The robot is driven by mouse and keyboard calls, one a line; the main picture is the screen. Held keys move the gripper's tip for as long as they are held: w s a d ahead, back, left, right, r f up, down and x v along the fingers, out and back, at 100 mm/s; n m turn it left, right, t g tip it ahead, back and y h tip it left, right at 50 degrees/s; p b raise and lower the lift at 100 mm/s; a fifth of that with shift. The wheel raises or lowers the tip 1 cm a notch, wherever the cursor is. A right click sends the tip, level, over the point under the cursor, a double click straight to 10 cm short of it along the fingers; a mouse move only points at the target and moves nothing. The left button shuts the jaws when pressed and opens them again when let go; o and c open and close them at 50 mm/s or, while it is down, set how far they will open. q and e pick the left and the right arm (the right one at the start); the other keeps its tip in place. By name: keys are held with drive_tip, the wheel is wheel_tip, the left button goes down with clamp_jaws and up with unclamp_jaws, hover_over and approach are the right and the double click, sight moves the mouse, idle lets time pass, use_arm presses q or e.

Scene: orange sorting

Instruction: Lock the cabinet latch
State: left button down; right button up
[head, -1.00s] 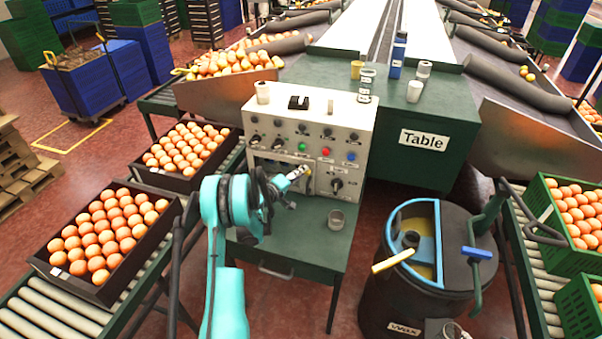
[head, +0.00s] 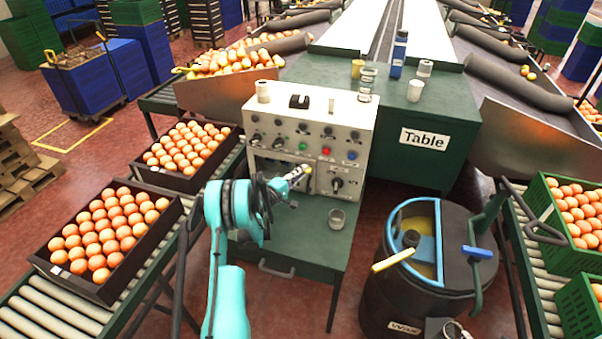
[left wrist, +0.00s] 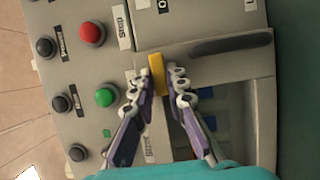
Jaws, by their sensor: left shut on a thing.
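The control cabinet (head: 357,115) is a pale box with knobs and coloured buttons, standing on a green bench. Its small yellow latch (left wrist: 157,75) shows in the left wrist view at the edge of a grey door panel (left wrist: 245,65). My left gripper (head: 304,172) is at the cabinet's front, low and near the middle. In the left wrist view its fingertips (left wrist: 158,86) are on either side of the latch and shut on it. The fingers hide part of the panel around it. My right gripper is not in view.
A red button (left wrist: 92,34) and a green button (left wrist: 106,97) are close to my left fingers. A cup (head: 337,218) stands on the bench (head: 300,238) below. A dark wax barrel (head: 385,285) is to the right, orange crates (head: 110,290) to the left.

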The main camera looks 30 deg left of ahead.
use_arm(q)
drive_tip(key=shift+w, duration=0.1)
drive_tip(key=c, duration=1.5)
unclamp_jaws()
drive_tip(key=shift+c, duration=0.2)
drive_tip(key=s+a, duration=0.1)
drive_tip(key=s, duration=0.6)
drive_tip(key=shift+s, duration=0.2)
drive_tip(key=shift+w, duration=0.1)
